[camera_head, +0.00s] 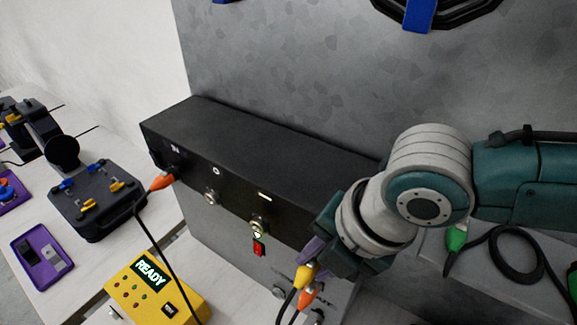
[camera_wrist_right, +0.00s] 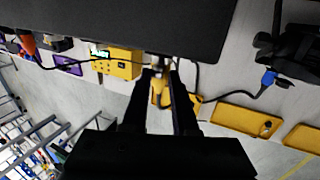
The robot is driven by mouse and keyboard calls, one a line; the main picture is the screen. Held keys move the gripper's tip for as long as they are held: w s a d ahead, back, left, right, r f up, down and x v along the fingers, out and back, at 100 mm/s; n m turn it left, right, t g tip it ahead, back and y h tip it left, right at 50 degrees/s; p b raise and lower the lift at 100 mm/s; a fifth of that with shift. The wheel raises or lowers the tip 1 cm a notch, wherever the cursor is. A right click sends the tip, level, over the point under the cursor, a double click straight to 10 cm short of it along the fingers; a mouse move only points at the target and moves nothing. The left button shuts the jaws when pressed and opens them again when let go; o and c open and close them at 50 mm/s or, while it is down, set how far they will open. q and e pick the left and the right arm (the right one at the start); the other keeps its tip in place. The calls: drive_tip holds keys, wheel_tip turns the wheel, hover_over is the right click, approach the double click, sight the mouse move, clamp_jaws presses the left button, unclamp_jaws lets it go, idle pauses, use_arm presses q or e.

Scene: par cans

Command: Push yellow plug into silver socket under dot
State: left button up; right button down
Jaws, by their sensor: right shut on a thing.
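The black box (camera_head: 270,170) has an orange plug (camera_head: 163,181) in its socket under "IN". A silver socket (camera_head: 211,197) sits under the small round white mark (camera_head: 216,171), and another silver socket (camera_head: 258,225) sits under a white dash. My right gripper (camera_head: 316,262) is shut on the yellow plug (camera_head: 304,273), below and to the right of both silver sockets and apart from them. The yellow plug (camera_wrist_right: 160,88) also shows between the fingers in the right wrist view. The fingers partly hide it in the head view. My left gripper is not in view.
A second orange plug (camera_head: 306,296) is just below the yellow one. A green plug (camera_head: 457,236) lies at right.

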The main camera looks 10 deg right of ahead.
drive_tip(key=c, duration=0.6)
unclamp_jaws()
